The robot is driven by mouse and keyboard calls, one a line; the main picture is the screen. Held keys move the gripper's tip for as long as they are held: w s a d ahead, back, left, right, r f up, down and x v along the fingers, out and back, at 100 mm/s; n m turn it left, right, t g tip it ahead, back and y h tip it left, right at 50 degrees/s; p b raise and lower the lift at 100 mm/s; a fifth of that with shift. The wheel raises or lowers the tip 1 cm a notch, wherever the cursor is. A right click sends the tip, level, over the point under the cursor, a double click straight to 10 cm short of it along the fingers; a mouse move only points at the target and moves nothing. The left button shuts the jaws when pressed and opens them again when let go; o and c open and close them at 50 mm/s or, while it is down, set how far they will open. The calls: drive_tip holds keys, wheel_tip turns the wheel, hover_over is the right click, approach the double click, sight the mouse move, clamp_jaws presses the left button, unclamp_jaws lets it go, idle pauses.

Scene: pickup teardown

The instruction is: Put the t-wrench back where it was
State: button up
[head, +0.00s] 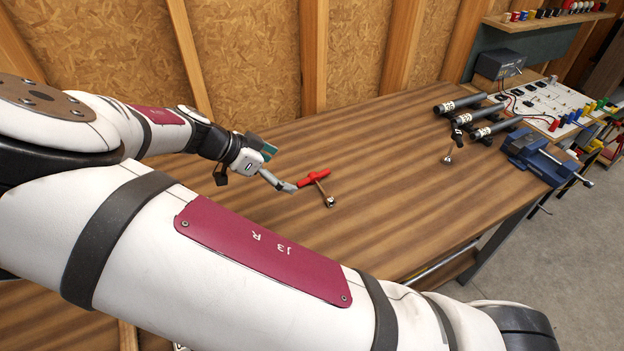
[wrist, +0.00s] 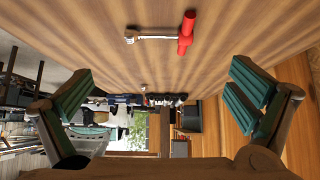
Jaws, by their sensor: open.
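The t-wrench, with a red crossbar handle (head: 314,177) and a metal shaft, lies on the wooden workbench (head: 380,240). It also shows at the top of the wrist view (wrist: 186,36), its shaft pointing left. My gripper (head: 290,186) is just left of the red handle in the head view, and it holds nothing. In the wrist view my two green-padded fingers (wrist: 160,98) are wide apart, with the t-wrench beyond them. Whether a fingertip touches the handle is unclear in the head view.
Several black cylinders (head: 462,104) lie at the bench's far right, with a small metal-ended tool (head: 448,158) near them. A blue vise (head: 536,155) sits at the right edge. A white board with coloured parts (head: 540,103) stands behind. The bench middle is clear.

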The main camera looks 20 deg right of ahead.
approach(313, 192)
drive_tip(key=d, duration=0.3)
drive_tip(key=shift+r+p, duration=0.1)
drive_tip(key=shift+p, duration=0.25)
drive_tip(key=shift+w+p+x, duration=0.2)
drive_tip(key=shift+p+x, duration=0.35)
drive_tip(key=shift+x, duration=2.45)
drive_tip(key=shift+a, duration=0.1)
